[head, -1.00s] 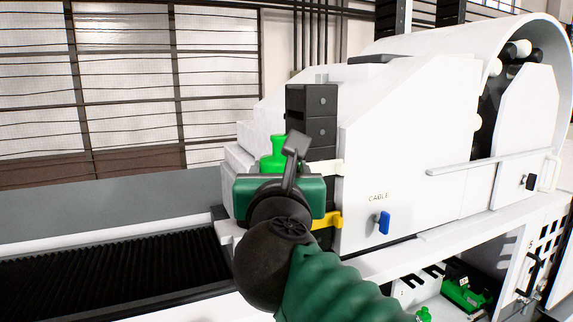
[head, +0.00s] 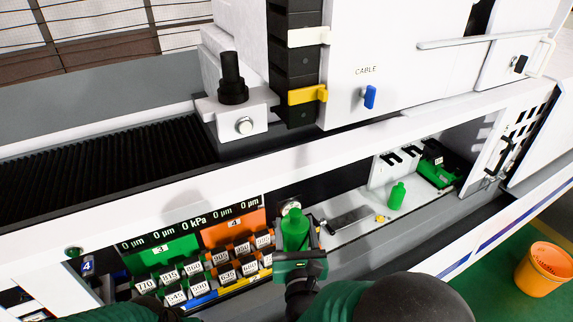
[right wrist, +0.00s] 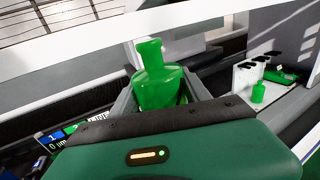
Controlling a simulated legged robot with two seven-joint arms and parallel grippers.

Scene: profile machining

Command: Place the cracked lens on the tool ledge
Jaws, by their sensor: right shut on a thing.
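My right gripper (head: 297,244) is shut on a green bottle-shaped piece (head: 295,228), apparently the lens; no crack shows. It stands upright between the fingers and also shows in the right wrist view (right wrist: 157,84). My right gripper holds it in front of the lower bay, at the left end of the pale tool ledge (head: 345,232). I cannot tell whether the piece touches anything below. A similar green piece (head: 397,195) stands upright on the ledge further right, also seen in the right wrist view (right wrist: 259,92). My left gripper is out of view.
A dark flat device (head: 350,220) lies on the ledge between the two green pieces. A green tool (head: 438,170) sits at its right end. Numbered blocks (head: 220,258) stand left of my gripper. An orange bucket (head: 543,268) stands on the floor at right.

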